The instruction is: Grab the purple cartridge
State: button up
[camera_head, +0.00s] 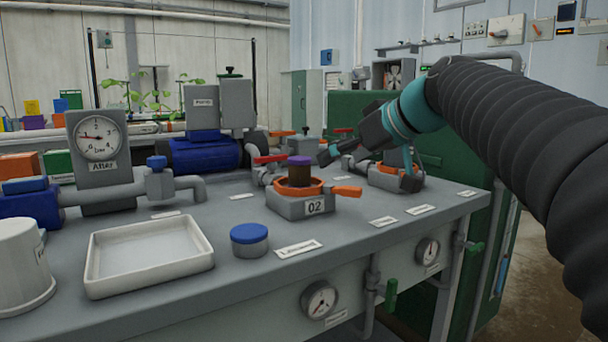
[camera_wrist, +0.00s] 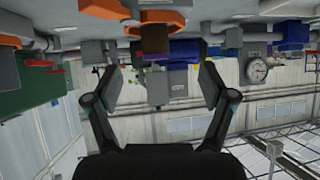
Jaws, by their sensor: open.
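The purple cartridge (camera_head: 299,161) stands upright in an orange ring on a grey holder (camera_head: 306,205) marked 02. Its cap is purple and its body dark brown; its lower end is hidden in the ring. My gripper (camera_head: 334,151) is just right of the cartridge, apart from it, with its fingers spread. In the wrist view, which is upside down, my gripper (camera_wrist: 160,82) is open and empty. There the brown body of the cartridge (camera_wrist: 155,39) shows beyond the fingers, above the middle of the gap.
An orange lever (camera_head: 347,191) sticks out right of the holder. A second holder (camera_head: 395,178) stands behind right, under my arm. A blue-lidded jar (camera_head: 249,240) and white tray (camera_head: 150,282) stand in front left. A blue motor (camera_head: 203,153) and pipes stand behind.

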aim_at(308, 161)
jog(key=shift+n+y, duration=0.4)
jog(key=shift+n, duration=0.1)
jog(key=w+a, duration=0.3)
jog(key=w+a+f, duration=0.1)
jog(key=w+a, duration=0.2)
jog(key=w, duration=0.1)
jog(key=shift+w+f, duration=0.15)
jog(key=shift+f, duration=0.05)
jog(key=shift+d+f+b+x, duration=0.1)
jog(key=shift+d+b+x, duration=0.1)
jog(key=shift+x, duration=1.15)
jog(key=shift+d+f+b+x, duration=0.1)
jog(key=shift+b+x, duration=0.1)
jog(key=shift+x, duration=1.15)
jog(key=shift+w, duration=0.15)
jog(key=c, duration=1.3)
